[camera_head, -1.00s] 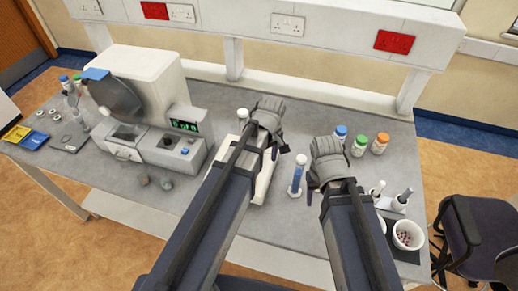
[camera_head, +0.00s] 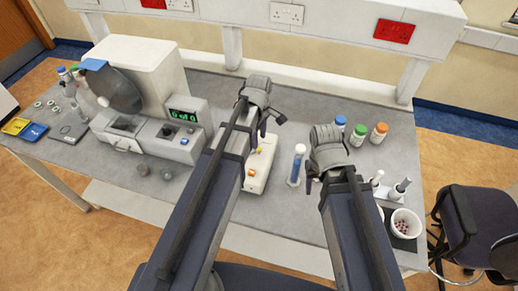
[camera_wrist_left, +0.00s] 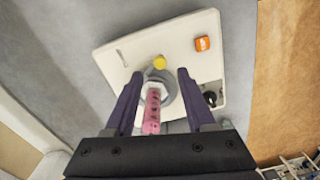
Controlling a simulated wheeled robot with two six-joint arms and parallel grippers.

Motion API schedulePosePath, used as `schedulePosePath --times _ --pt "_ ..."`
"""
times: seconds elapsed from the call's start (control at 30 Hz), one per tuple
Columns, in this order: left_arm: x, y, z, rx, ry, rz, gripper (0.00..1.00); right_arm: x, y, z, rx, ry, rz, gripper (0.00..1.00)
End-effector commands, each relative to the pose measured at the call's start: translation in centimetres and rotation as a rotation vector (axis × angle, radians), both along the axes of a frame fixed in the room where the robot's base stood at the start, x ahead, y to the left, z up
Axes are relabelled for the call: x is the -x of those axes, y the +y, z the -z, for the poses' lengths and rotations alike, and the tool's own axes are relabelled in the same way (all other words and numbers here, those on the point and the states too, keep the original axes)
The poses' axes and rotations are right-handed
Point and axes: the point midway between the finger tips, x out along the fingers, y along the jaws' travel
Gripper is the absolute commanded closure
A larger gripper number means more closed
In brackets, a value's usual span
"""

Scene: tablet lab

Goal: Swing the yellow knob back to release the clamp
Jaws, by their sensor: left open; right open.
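The white device (camera_head: 262,165) stands on the bench under my left gripper. It also shows in the left wrist view (camera_wrist_left: 120,60), with a yellow knob (camera_wrist_left: 159,62) and an orange button (camera_wrist_left: 202,43). The yellow knob (camera_head: 258,150) is small in the head view. A clear upright piece with pink contents (camera_wrist_left: 151,110) shows between the fingers near the knob; contact cannot be told. My left gripper (camera_head: 258,130) is open, fingers pointing down above the device. The knob shows just beyond its fingertips (camera_wrist_left: 157,78). My right gripper (camera_head: 312,178) is open and empty.
A blue-filled cylinder (camera_head: 296,165) stands between the device and my right gripper. Several capped bottles (camera_head: 358,135) are behind that gripper. A grey machine (camera_head: 160,135) stands left of the device. A white cup (camera_head: 405,224) is at the right.

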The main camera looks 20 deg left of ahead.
Motion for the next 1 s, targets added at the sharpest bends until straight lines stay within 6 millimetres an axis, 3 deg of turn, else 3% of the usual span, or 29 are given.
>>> schedulePosePath --times 0.03,0.3,0.67,1.0 --pt "0.0 0.0 1.4 0.0 0.0 0.0 0.45 0.0 0.0 1.4 0.0 0.0 -0.002 0.45" --pt "0.0 0.0 4.3 0.0 0.0 0.001 0.45 0.0 0.0 4.3 0.002 0.0 -0.009 0.45" --pt "0.0 0.0 4.5 0.0 0.0 0.001 0.45 0.0 0.0 4.5 0.002 0.001 -0.011 0.45" --pt "0.0 0.0 4.5 0.0 0.0 0.001 0.81 0.0 0.0 4.5 0.002 0.001 -0.011 0.45"
